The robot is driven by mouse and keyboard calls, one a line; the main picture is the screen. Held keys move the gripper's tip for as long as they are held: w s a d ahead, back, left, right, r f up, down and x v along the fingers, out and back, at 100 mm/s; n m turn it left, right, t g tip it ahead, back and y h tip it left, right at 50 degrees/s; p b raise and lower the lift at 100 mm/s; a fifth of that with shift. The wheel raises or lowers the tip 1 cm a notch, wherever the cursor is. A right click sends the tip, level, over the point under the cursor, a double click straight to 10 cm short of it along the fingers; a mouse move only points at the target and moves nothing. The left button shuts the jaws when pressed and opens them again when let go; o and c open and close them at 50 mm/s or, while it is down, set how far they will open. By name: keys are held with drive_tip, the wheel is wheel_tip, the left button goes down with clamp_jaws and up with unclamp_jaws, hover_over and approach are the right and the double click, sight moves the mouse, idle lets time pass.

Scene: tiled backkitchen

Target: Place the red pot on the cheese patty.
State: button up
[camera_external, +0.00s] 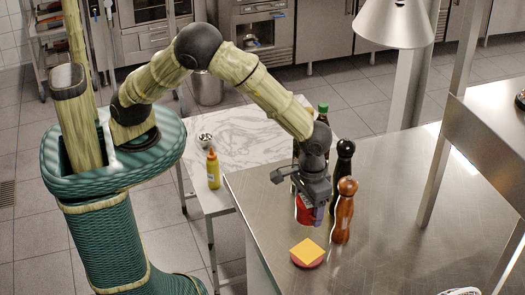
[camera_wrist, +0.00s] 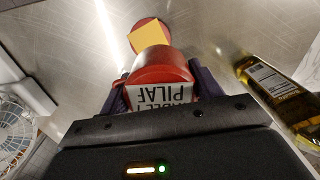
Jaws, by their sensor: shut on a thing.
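The red pot (camera_external: 304,212) has a white label with dark letters, which shows upside down in the wrist view (camera_wrist: 160,94). My gripper (camera_external: 318,207) is shut on the red pot, with a dark finger on each side of it in the wrist view (camera_wrist: 158,94). The cheese patty (camera_external: 307,253) is a yellow square slice on a round reddish patty, lying on the steel counter in front of the pot. In the wrist view the cheese patty (camera_wrist: 150,36) shows just beyond the pot, which may overlap its near edge. The gap under the pot is hard to judge.
A brown pepper mill (camera_external: 343,212) stands close right of my gripper, with a black mill (camera_external: 343,165) behind it.

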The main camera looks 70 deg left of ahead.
drive_tip(key=shift+s+d+f, duration=0.1)
drive_tip(key=shift+s+d, duration=0.05)
drive_tip(key=shift+d, duration=0.45)
drive_tip(key=shift+s+d+f, duration=0.1)
drive_tip(key=shift+d, duration=0.45)
drive_tip(key=p, duration=0.2)
hover_over(304, 246)
drive_tip(key=shift+f, duration=3.1)
drive_tip(key=shift+f+p, duration=0.5)
drive_tip(key=shift+f, duration=1.35)
drive_tip(key=shift+f, duration=0.1)
drive_tip(key=o, duration=1.1)
drive_tip(key=shift+o, duration=0.4)
